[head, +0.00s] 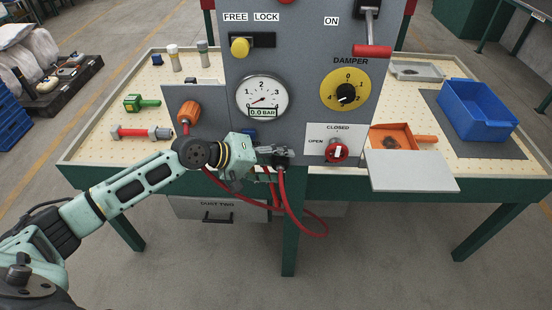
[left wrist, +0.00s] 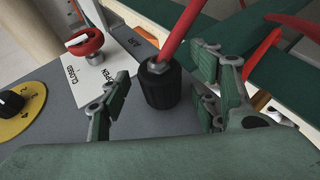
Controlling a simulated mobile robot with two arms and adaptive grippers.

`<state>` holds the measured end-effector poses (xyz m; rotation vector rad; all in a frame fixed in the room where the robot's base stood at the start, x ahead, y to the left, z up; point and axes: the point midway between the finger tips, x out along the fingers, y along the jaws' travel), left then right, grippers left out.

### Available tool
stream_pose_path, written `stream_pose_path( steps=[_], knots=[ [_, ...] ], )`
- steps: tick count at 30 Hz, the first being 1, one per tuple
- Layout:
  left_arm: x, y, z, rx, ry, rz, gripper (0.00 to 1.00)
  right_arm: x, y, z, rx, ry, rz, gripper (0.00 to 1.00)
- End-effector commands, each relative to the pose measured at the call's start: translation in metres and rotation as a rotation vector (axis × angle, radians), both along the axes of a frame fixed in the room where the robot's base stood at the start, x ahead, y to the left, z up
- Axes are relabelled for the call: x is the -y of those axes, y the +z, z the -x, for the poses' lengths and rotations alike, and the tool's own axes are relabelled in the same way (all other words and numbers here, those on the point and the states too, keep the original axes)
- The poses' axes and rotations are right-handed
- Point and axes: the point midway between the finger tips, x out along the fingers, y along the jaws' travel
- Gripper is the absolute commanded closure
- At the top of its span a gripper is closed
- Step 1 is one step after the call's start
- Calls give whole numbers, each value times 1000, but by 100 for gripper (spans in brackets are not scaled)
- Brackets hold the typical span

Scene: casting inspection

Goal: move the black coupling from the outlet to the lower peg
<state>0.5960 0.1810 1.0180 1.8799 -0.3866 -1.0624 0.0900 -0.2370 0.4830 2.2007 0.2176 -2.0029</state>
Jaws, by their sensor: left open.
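The black coupling (head: 281,163) sits low on the front of the grey panel, below the pressure gauge, with a red hose hanging from it. In the left wrist view the black coupling (left wrist: 160,86) is a ribbed cylinder with a metal fitting and the red hose (left wrist: 184,30) on its end. My left gripper (head: 272,152) is at the coupling. In the left wrist view its fingers (left wrist: 165,95) are open, one on each side of the coupling, with visible gaps. The outlet is hidden behind the coupling. I cannot make out the lower peg. My right gripper is not in view.
An orange coupling (head: 188,113) with a red hose is at the panel's left. The gauge (head: 262,98) reads 0.0 bar. A red valve knob (head: 337,151) is right of the coupling. An open flap (head: 412,172), orange tray (head: 391,135) and blue bin (head: 477,110) are farther right.

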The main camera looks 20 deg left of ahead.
Motion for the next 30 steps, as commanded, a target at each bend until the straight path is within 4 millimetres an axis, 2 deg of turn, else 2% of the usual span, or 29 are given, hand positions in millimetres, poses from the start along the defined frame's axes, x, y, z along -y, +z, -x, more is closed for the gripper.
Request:
stream_pose_path(
  steps=[5, 22, 23, 30],
  knots=[
    [0, -1, 0, 0, 0, 0, 43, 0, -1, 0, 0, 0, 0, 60],
    [-1, 0, 0, 1, 0, -1, 92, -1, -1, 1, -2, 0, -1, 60],
    [-1, 0, 0, 1, 0, -1, 67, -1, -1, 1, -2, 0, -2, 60],
    [-1, 0, 0, 1, 0, -1, 88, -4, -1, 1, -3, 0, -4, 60]
  ],
)
